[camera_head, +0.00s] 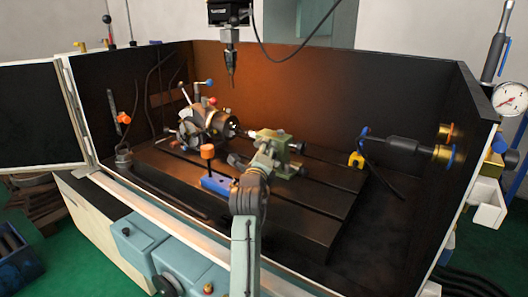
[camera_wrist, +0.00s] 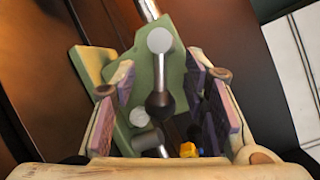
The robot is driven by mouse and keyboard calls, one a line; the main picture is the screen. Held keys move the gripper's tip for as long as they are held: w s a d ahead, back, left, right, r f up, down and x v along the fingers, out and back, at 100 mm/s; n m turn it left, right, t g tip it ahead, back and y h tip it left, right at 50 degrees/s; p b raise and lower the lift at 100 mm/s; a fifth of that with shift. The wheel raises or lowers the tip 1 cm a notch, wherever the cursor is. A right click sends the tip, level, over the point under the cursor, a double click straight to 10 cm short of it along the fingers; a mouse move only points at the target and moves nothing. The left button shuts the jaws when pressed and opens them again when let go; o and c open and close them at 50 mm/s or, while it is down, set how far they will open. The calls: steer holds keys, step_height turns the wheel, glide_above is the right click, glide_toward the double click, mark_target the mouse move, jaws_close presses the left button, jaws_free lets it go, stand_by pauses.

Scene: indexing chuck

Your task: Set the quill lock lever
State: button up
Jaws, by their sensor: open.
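The green tailstock (camera_head: 281,140) stands on the dark slotted table, to the right of the indexing chuck (camera_head: 215,122). In the wrist view, the green tailstock body (camera_wrist: 176,78) lies behind a lever (camera_wrist: 160,75) with a pale round knob and a dark, wider base; it looks like the quill lock lever. My gripper (camera_wrist: 160,68) is open, with one finger on each side of this lever and visible gaps between. In the head view, my gripper (camera_head: 266,150) is at the near side of the tailstock, and the lever cannot be made out there.
A blue block (camera_head: 215,184) and an orange-knobbed handle (camera_head: 207,152) are left of my arm. A dark cylindrical tool (camera_head: 400,147) is on the right. Dark enclosure walls (camera_head: 330,85) surround the table. A spindle (camera_head: 230,62) hangs above. Bare table (camera_head: 320,195) lies to the right.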

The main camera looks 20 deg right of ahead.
steer(key=c, duration=0.8)
jaws_close()
steer(key=shift+f, duration=0.1)
